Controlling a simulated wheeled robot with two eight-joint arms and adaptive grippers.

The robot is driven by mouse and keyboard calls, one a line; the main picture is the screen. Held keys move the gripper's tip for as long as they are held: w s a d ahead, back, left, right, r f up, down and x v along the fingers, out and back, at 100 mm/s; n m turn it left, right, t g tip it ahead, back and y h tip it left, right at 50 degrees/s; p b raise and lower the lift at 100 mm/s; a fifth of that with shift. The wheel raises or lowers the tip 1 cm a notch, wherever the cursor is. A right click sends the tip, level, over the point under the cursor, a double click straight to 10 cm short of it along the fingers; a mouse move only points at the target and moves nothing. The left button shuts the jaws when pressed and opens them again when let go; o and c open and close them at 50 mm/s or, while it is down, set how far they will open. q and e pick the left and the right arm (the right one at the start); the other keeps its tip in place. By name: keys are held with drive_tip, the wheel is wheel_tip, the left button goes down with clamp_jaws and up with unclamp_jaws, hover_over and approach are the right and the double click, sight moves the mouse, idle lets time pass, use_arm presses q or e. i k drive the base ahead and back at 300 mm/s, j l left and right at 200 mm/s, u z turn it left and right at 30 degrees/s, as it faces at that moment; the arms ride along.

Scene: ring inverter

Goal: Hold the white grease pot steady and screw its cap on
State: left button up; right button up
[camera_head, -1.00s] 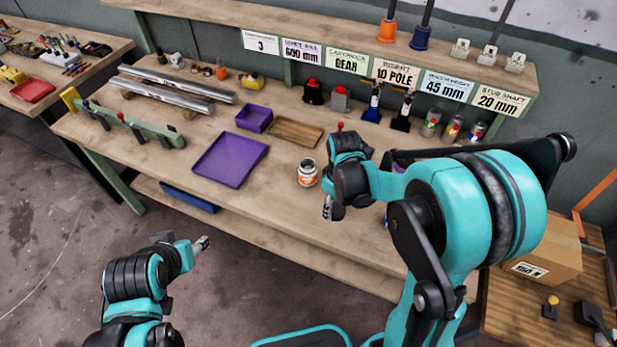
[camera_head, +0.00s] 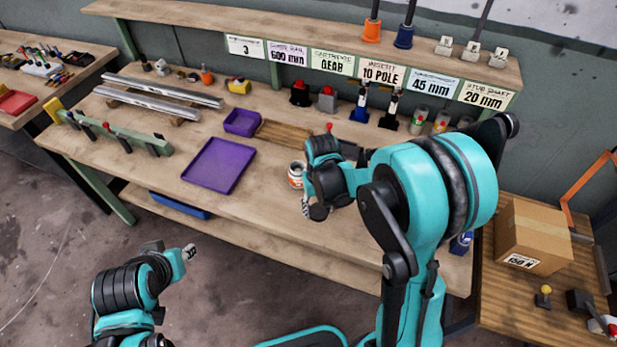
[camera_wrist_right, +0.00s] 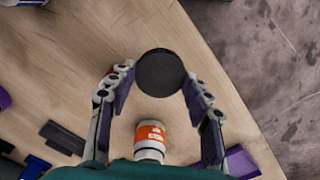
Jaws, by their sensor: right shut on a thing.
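The cap is off the pot. My left gripper (camera_head: 190,252) is in front of the bench, away from the pot; its finger gap is too small to judge.
A purple tray (camera_head: 218,166) and a purple bin (camera_head: 242,122) lie left of the pot. A wooden board (camera_head: 284,133) is behind it. Metal rails and a green rack (camera_head: 118,135) are farther left. The bench front (camera_head: 262,216) left of my right gripper is clear.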

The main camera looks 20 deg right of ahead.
sight(295, 179)
drive_tip(key=i+j, duration=0.1)
drive_tip(key=j, duration=0.3)
drive_tip(key=i+j, duration=0.15)
drive_tip(key=j, duration=0.2)
drive_tip(key=i+j, duration=0.1)
drive_tip(key=j, duration=0.3)
drive_tip(key=i+j+z, duration=0.1)
drive_tip(key=j, duration=0.25)
drive_tip(key=i+j, duration=0.1)
drive_tip(key=j, duration=0.3)
drive_tip(key=i+j, duration=0.1)
drive_tip(key=j, duration=0.3)
drive_tip(key=z, duration=1.75)
